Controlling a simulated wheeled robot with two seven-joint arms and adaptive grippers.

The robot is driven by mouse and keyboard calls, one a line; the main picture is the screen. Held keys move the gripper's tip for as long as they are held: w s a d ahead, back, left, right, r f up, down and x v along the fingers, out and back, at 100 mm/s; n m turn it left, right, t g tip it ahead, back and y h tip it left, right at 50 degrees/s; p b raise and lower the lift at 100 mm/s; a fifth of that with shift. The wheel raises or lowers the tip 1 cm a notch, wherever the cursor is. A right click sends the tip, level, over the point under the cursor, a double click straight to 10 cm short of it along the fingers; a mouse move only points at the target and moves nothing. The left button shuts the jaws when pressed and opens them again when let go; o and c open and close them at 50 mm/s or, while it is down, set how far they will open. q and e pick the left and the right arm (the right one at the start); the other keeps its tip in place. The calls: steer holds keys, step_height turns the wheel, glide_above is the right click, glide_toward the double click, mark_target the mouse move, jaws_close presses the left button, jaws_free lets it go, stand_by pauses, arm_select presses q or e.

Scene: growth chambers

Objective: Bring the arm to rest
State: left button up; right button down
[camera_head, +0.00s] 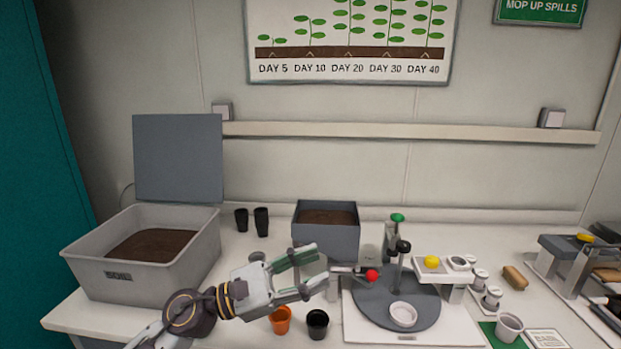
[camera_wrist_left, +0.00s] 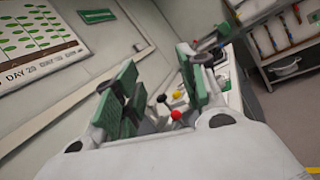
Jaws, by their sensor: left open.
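My left gripper (camera_head: 318,270) reaches in from the left over the bench in the head view. Its two fingers with green pads are spread apart, with nothing between them. In the left wrist view the open fingers (camera_wrist_left: 160,95) frame a red ball and a yellow ball beyond them. In the head view the fingertips are just left of the red ball (camera_head: 372,276) above the dark round plate (camera_head: 425,318). The gripper seems clear of the bench, but its exact height cannot be told. My right gripper is not in view.
A grey soil bin (camera_head: 90,270) with raised lid stands left, and a smaller soil box (camera_head: 325,241) behind the gripper. Orange (camera_head: 280,320) and black pots (camera_head: 317,323) stand just in front. A white stand (camera_head: 447,277) and a tool rack (camera_head: 572,262) are to the right.

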arm_select(q)
steer(key=w+a+n+t+y, duration=0.4)
steer(key=n+t, duration=0.3)
steer(key=n, duration=0.5)
steer(key=w+a+n+t+y, duration=0.35)
steer(key=a+n+t, duration=0.3)
steer(key=n, duration=0.45)
steer(key=s+a+f+n+g+y, duration=0.1)
steer(key=a+f+n+g+y, duration=0.1)
steer(key=a+f+n+y, duration=0.65)
steer(key=s+a+f+n+g+y, duration=0.1)
steer(key=a+f+n+g+y, duration=0.3)
steer(key=f+n, duration=0.8)
steer(key=s+f+n+g, duration=0.95)
steer(key=s+f, duration=0.65)
steer(key=s, duration=0.4)
step_height(320, 180, down, 32)
steer(key=s+a+g, duration=0.1)
steer(key=s+a, duration=0.1)
steer(key=s+a+f, duration=0.3)
steer(key=s+f, duration=0.7)
steer(key=s+a+f+g, duration=0.1)
steer(key=s+a+f, duration=0.3)
steer(key=s+f, duration=0.6)
steer(key=shift+s+a+y, duration=0.3)
steer(key=shift+y, duration=0.1)
